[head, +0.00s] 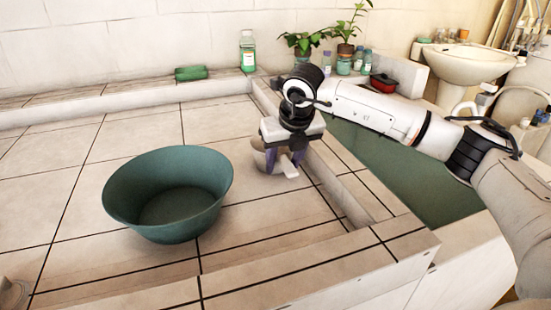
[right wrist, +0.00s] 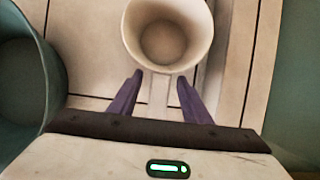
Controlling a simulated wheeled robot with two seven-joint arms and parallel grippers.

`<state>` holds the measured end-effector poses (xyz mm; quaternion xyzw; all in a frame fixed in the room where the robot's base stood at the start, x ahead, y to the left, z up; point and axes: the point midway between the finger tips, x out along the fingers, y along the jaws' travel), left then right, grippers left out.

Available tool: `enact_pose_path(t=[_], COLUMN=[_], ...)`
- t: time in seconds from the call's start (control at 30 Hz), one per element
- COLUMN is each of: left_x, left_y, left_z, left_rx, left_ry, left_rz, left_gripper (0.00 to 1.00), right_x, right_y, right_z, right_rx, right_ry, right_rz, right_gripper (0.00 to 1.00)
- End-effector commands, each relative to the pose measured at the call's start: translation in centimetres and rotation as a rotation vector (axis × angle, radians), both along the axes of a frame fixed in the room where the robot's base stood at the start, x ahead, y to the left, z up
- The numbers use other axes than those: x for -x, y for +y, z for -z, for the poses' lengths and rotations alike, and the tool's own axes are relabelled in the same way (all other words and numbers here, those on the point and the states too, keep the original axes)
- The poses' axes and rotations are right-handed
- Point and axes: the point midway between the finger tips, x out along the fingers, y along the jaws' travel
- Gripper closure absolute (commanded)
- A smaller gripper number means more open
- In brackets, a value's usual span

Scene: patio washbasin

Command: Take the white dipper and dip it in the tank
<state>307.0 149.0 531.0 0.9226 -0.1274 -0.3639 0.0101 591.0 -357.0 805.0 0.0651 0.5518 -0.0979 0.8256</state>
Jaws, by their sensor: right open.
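The white dipper (right wrist: 168,36) shows in the right wrist view as a round, open, empty cup with a short pale handle (right wrist: 159,92). In the head view the dipper (head: 259,158) is partly hidden behind my right gripper (head: 284,160). My right gripper is open, pointing down; in the right wrist view its purple fingers (right wrist: 160,82) stand on either side of the handle, with a gap at each side. The tank (head: 400,175), holding dark green water, lies right of the tiled ledge, partly hidden under my right arm. My left gripper is not in view.
A green basin (head: 168,195) stands left of the dipper on the tiled counter; it also shows in the right wrist view (right wrist: 28,80). A raised tiled rim (head: 350,195) separates counter and tank. Bottles (head: 247,52), potted plants (head: 345,48) and a red pot (head: 383,82) stand behind.

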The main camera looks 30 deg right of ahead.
Motion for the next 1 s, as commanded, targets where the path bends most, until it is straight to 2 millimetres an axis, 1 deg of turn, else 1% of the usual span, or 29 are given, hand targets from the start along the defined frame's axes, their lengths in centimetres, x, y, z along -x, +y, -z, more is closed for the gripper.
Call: enact_pose_path(t=[0.07, 0.3, 0.33, 0.57, 0.67, 0.77, 1.0], left_x=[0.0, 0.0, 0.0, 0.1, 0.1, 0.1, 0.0], left_y=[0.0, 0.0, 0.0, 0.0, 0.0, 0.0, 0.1], left_z=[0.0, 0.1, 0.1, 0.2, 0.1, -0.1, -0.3], left_rx=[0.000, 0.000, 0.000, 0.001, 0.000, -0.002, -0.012], left_ry=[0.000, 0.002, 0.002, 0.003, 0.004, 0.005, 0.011], left_rz=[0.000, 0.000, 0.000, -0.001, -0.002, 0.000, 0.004], left_gripper=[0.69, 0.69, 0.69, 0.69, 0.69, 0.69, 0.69], right_x=[0.0, 0.0, 0.0, 0.0, -0.1, -0.1, -0.1], right_y=[0.0, 0.0, 0.0, 0.0, 0.0, 0.0, 0.0], right_z=[0.0, -0.1, -0.1, -0.1, -0.7, -2.3, -7.2], right_rx=[0.000, 0.000, 0.000, -0.001, -0.001, -0.001, -0.001], right_ry=[0.000, 0.000, 0.000, -0.001, -0.003, -0.005, -0.004], right_rz=[0.000, 0.000, 0.000, 0.000, 0.000, 0.000, 0.000], right_gripper=[0.56, 0.97, 1.00, 1.00, 1.00, 1.00, 1.00])
